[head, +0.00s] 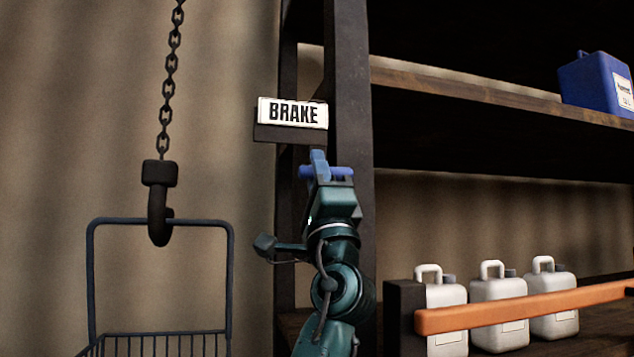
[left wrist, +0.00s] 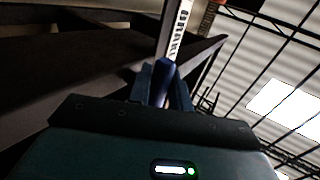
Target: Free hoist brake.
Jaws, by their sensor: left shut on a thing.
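The white BRAKE label (head: 292,112) sits on a dark block on the shelf's upright post. A blue brake handle (head: 318,158) shows just below it. My left gripper (head: 325,174) reaches up from below and is shut on this handle. In the left wrist view the dark blue handle (left wrist: 164,72) stands between the two fingers (left wrist: 162,92), and the label (left wrist: 179,30) shows edge-on beyond it. The hoist chain (head: 169,90) hangs at the left with a dark hook (head: 158,205) over the bail of a wire basket (head: 160,345). My right gripper is not in view.
A dark shelf frame (head: 350,90) stands behind and right of my left arm. White jugs (head: 498,308) stand on the lower shelf behind an orange bar (head: 540,305). A blue container (head: 590,82) is on the upper shelf. The wall behind the chain is bare.

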